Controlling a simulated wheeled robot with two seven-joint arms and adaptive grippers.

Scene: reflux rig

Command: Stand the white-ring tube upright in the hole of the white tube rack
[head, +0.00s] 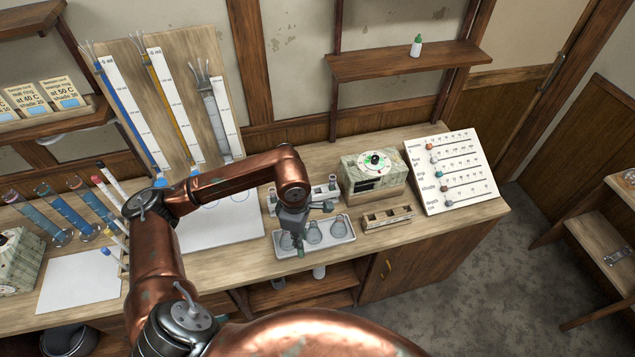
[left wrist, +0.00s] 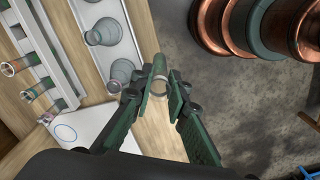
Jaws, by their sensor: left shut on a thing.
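My left gripper (head: 300,243) hangs over the front edge of the flask tray in the head view. In the left wrist view the green fingers of my left gripper (left wrist: 160,88) are shut on a small tube with a pale ring, the white-ring tube (left wrist: 160,84). The tube is seen nearly end-on, and its lower part is hidden. The white tube rack (head: 318,193) stands behind the tray, partly hidden by my arm. It also shows at the left of the left wrist view (left wrist: 52,70), with tubes in it. My right gripper is not in view.
The white tray (head: 344,236) holds several glass flasks. A white sheet (head: 225,233) lies left of the tray.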

